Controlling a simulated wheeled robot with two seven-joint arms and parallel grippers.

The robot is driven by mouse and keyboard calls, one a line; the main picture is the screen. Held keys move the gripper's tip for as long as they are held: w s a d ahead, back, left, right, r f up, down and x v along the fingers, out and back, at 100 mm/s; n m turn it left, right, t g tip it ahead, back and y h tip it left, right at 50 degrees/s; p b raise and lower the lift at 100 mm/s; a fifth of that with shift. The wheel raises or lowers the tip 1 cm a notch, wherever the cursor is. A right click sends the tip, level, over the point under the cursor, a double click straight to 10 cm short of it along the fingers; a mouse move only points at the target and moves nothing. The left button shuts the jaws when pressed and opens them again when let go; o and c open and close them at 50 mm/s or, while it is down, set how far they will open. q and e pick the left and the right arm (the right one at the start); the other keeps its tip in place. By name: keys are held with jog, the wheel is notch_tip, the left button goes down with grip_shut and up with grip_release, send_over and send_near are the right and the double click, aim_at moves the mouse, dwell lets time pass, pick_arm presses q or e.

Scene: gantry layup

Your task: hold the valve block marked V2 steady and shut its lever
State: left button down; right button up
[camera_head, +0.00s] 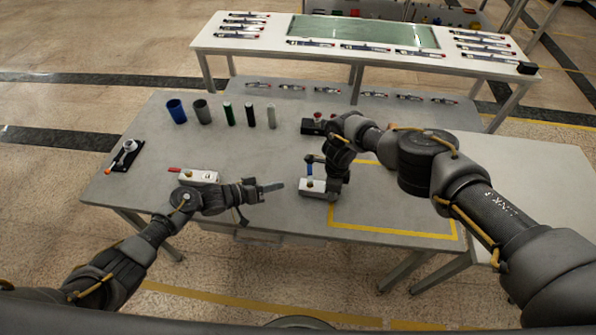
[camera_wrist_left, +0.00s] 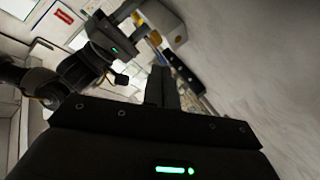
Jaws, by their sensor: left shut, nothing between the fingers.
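A pale valve block (camera_head: 312,189) stands near the table's front edge, with a blue lever (camera_head: 309,168) at its back left. My right gripper (camera_head: 334,186) is down at this block's right side; its fingers are mostly hidden, so its grip is unclear. My left gripper (camera_head: 275,187) is shut and empty, pointing at the block from the left with a gap between. In the left wrist view its closed fingers (camera_wrist_left: 160,88) point toward a pale block (camera_wrist_left: 166,22) beside my right gripper. Another pale block (camera_head: 199,177) with a red lever (camera_head: 174,170) lies left. No V2 marking is readable.
A blue cup (camera_head: 177,111), a grey cup (camera_head: 202,112) and several slim cylinders stand at the back. A dark block (camera_head: 313,126) is behind my right gripper. A black plate (camera_head: 125,157) lies far left. The yellow-taped area (camera_head: 395,232) at right is bare.

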pick_arm(q)
jog(key=s+a+n+t, duration=0.2)
jog(key=s+a+n, duration=0.1)
jog(key=n, duration=0.1)
jog(key=s+a+f+n+t, duration=0.1)
jog(key=s+a+n+t, duration=0.1)
jog(key=s+a+n, duration=0.1)
jog(key=s+a+f+n+t+y, duration=0.1)
jog(key=s+a+n+t, duration=0.1)
jog(key=n, duration=0.5)
jog(key=shift+s+a, duration=0.25)
jog(key=shift+a, duration=0.35)
jog(key=shift+s+a, duration=0.25)
jog(key=shift+a, duration=0.35)
send_near(310, 174)
jog(key=w, duration=0.4)
jog(key=w+a, duration=0.1)
jog(key=w, duration=0.1)
jog(key=shift+w+a+f, duration=0.1)
jog(key=shift+w+f, duration=0.15)
jog(key=shift+w, duration=0.1)
jog(key=d, duration=0.3)
jog(key=shift+w+d, duration=0.1)
jog(key=shift+w, duration=0.1)
jog(key=shift+d, duration=0.5)
jog(key=shift+w, duration=0.1)
